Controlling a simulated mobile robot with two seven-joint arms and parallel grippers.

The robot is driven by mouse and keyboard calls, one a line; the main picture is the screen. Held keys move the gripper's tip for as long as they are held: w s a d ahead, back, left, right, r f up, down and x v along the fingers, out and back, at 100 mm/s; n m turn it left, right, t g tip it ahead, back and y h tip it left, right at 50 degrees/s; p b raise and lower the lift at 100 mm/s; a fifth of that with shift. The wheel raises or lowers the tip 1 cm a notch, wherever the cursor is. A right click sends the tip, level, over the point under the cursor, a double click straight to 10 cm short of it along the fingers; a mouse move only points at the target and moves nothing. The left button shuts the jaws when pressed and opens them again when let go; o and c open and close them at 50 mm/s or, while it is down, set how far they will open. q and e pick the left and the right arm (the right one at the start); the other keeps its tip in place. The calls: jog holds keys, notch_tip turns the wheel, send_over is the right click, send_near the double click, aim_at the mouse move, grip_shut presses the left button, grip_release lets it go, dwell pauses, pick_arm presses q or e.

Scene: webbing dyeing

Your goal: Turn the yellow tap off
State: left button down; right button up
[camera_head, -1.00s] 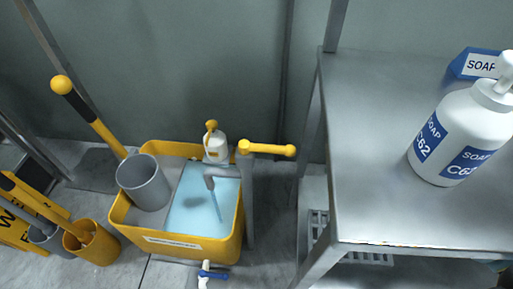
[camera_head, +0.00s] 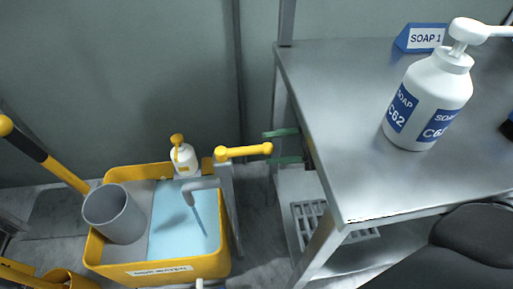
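The yellow tap handle (camera_head: 240,152) is a bar with rounded ends on a grey post beside the yellow mop bucket (camera_head: 222,262). It lies roughly level, pointing right. The grey spout (camera_head: 200,187) hangs over the light blue water (camera_head: 178,228), and a thin stream runs down from it. My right gripper (camera_head: 272,148) shows as two green fingers, one above the other, apart and pointing left. They are close to the handle's right end; I cannot tell whether they touch it. My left gripper is not in view.
A metal table (camera_head: 350,110) fills the right side, its leg and edge close to my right gripper. A soap pump bottle (camera_head: 432,95) and a blue soap sign (camera_head: 420,38) stand on it. A grey bucket (camera_head: 115,218) sits in the mop bucket's left part.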

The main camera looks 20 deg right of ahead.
aim_at(257, 147)
jog(key=shift+x, duration=2.25)
grip_shut()
